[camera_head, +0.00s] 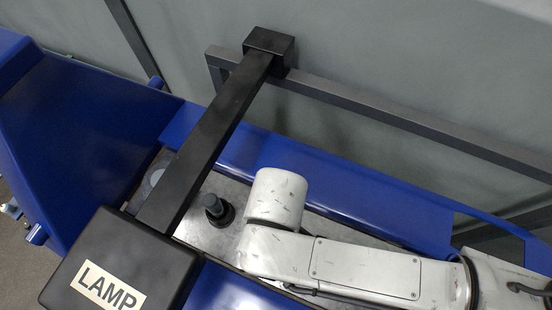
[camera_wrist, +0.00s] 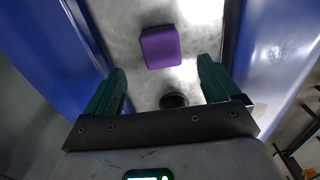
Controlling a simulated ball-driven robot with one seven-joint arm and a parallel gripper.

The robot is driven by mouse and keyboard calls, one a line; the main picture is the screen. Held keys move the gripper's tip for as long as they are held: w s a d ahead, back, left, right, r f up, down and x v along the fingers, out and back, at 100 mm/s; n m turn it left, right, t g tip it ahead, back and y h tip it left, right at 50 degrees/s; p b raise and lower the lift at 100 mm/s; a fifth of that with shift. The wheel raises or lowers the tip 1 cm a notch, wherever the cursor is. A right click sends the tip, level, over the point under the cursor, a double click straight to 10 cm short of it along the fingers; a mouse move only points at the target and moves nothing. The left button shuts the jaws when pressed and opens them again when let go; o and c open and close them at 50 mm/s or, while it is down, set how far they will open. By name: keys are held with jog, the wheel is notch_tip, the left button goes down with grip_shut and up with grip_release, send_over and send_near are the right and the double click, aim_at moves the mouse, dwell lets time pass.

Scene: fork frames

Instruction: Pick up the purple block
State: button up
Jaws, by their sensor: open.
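The purple block (camera_wrist: 161,47) lies on a grey metal surface (camera_wrist: 199,15) in the wrist view, above and between my fingertips in the picture. My gripper (camera_wrist: 163,80) has two green fingers spread wide apart, with nothing between them touching either one. The block is apart from both fingers. In the head view the block does not show; my white arm and the black lamp cover parts of the metal surface there.
A dark round knob (camera_head: 218,209) stands on the metal surface and also shows in the wrist view (camera_wrist: 174,100). Blue side walls (camera_head: 300,172) flank the surface. A black lamp (camera_head: 127,262) with a long bar crosses over it. A grey rail (camera_head: 400,118) runs behind.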

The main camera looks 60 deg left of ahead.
jog(key=shift+s+f+p, duration=0.1)
jog(key=shift+f+p, duration=0.35)
jog(key=shift+f, duration=3.55)
jog(key=shift+c, duration=0.3)
jog(key=c, duration=1)
jog(key=shift+c, duration=0.2)
jog(key=shift+r, duration=0.15)
notch_tip(320, 180, up, 10)
jog(key=shift+f+b, duration=0.1)
jog(key=shift+b, duration=0.2)
